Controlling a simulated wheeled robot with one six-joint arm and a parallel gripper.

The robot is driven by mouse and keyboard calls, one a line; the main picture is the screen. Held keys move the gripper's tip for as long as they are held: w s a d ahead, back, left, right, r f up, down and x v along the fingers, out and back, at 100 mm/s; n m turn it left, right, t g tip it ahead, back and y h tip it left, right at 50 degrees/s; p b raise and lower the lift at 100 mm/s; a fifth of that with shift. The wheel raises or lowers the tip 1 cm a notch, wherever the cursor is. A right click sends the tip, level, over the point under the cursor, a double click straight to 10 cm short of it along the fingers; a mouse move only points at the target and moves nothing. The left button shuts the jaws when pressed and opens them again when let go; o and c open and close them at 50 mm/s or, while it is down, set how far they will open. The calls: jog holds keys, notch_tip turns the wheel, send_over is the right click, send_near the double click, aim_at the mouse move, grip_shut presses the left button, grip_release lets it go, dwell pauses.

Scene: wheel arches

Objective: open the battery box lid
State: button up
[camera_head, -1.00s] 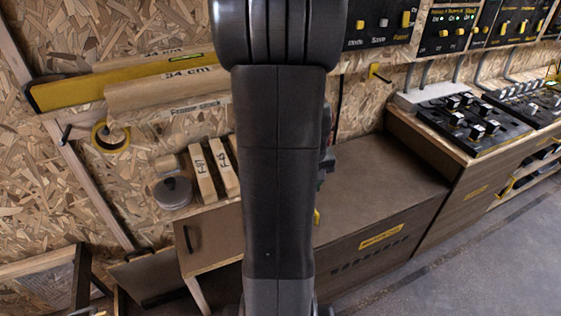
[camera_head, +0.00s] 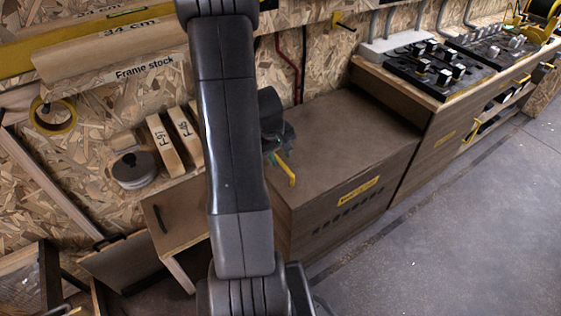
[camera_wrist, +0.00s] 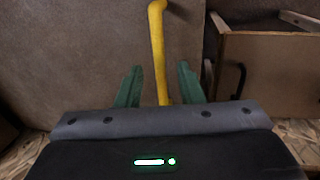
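The battery box appears to be the low brown box (camera_head: 330,222) with a yellow label and a row of vents on its front; the label is too small to read. Its flat brown lid (camera_head: 345,135) lies shut. A yellow handle (camera_head: 286,169) stands at the lid's left side. My gripper (camera_head: 274,148) is just above and beside it, partly hidden by my arm. In the wrist view my gripper's two green fingers (camera_wrist: 158,84) are apart, and the yellow handle (camera_wrist: 157,45) runs through the gap between them, with space visible on both sides.
A small wooden cabinet with a dark handle (camera_head: 158,218) stands left of the box. A bench with control panels (camera_head: 445,65) adjoins it on the right. Wood blocks and a round tin (camera_head: 134,168) sit at the back left. The grey floor (camera_head: 460,230) is clear at right.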

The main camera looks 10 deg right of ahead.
jog(key=shift+d+f, duration=0.2)
jog(key=shift+f, duration=0.8)
grip_shut()
jog(key=shift+w+d, duration=0.1)
